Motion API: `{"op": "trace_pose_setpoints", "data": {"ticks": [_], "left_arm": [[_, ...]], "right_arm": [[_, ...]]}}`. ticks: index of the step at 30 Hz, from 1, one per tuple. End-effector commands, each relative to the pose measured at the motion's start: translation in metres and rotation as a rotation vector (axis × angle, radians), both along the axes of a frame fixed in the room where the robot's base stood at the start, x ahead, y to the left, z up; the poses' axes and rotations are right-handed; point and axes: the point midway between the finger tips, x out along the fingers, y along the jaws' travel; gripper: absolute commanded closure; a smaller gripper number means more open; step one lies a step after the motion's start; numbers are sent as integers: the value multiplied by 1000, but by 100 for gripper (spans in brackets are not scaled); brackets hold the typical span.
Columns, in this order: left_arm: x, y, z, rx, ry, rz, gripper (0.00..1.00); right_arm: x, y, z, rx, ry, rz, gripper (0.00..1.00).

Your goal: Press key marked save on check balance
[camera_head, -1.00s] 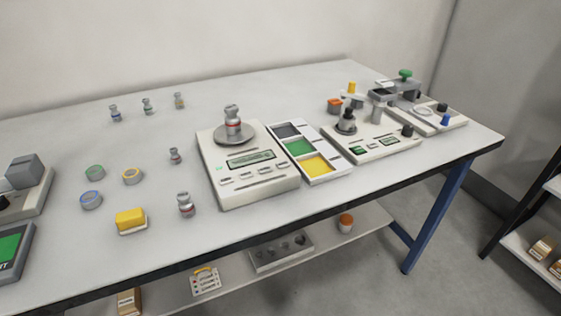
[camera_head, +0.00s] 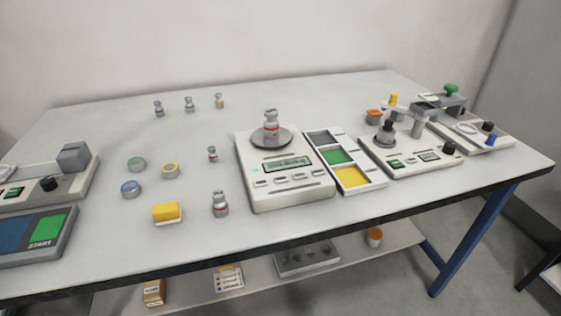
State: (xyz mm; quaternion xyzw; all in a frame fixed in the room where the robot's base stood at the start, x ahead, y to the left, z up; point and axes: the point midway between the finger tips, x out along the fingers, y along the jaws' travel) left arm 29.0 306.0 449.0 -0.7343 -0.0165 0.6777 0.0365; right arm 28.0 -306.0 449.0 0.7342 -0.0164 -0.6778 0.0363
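The check balance (camera_head: 287,192) is a white box on the table with a round metal pan (camera_head: 285,139) on top. A metal weight with a red band (camera_head: 271,127) stands upright on the pan. Its front has a greenish display (camera_head: 288,164) with dark characters too small to read. Below the display is a row of several small keys (camera_head: 290,179); their markings are too small to read, so I cannot tell which is save. A small green light shows left of the display. Neither of my grippers is in view.
A tray with dark, green and yellow sections (camera_head: 374,179) stands close right of the balance. A weight (camera_head: 220,204), yellow block (camera_head: 167,213) and coloured rings lie to the left. Another instrument (camera_head: 413,165) stands right. The table front edge is clear before the balance.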

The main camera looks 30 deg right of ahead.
Motion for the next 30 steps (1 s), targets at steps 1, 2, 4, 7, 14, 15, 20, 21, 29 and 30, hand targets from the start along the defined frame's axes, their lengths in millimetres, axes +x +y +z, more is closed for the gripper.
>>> {"op": "trace_pose_setpoints", "data": {"ticks": [1, 2, 4, 7, 14, 15, 20, 21, 29, 30], "left_arm": [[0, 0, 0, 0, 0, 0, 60], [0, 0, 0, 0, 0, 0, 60], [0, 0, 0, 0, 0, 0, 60], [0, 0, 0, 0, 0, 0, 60], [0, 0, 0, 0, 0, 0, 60], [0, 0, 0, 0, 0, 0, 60], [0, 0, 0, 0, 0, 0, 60], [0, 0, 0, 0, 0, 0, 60], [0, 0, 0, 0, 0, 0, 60], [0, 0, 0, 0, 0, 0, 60]], "right_arm": [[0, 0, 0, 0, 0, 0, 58], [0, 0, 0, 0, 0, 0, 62], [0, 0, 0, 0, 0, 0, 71], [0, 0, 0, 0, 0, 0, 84], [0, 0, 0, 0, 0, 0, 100], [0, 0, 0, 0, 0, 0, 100], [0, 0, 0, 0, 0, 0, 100], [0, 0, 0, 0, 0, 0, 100], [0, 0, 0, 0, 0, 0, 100], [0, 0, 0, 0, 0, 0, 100]]}}
